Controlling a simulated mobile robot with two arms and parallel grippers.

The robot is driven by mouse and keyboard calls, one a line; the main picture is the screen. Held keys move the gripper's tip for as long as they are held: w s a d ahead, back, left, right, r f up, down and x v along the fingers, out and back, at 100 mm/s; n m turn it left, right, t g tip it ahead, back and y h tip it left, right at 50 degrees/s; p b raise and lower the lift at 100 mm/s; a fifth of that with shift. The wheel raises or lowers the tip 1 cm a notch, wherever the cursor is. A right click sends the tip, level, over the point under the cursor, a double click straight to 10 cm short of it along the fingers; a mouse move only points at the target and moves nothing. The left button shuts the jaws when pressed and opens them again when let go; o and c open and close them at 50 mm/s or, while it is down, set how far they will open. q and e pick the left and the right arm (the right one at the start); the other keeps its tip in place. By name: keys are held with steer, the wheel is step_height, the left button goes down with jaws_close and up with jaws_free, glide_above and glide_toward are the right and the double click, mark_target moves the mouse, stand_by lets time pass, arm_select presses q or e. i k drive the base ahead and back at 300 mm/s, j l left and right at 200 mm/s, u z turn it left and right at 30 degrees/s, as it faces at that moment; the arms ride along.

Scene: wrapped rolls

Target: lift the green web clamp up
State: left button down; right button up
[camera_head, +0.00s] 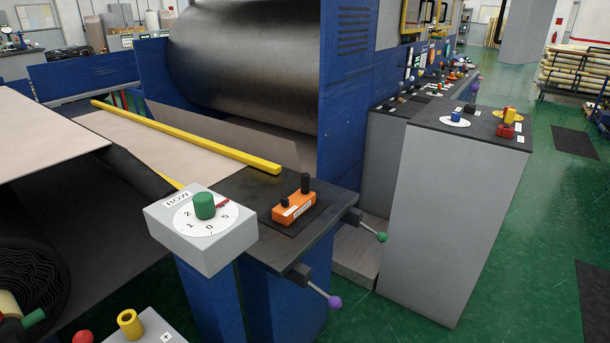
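A short metal lever with a green ball (381,237) sticks out from a dark block at the right edge of the dark machine table (250,185). The lever points to the right and slightly down; it looks like the green web clamp. A similar lever with a purple ball (334,302) sticks out lower and nearer, also pointing down to the right. Neither of my grippers shows in the head view, and nothing touches either lever.
A grey BOW dial box (202,250) with a green knob stands at the table's left front. An orange control block (294,207) sits on the table. A grey cabinet (455,200) stands close right of the levers. Green floor (400,320) is open in front.

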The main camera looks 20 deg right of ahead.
mark_target(383, 238)
steer(key=k+l+z, duration=0.15)
steer(key=l+z, duration=0.6)
steer(key=l, duration=0.15)
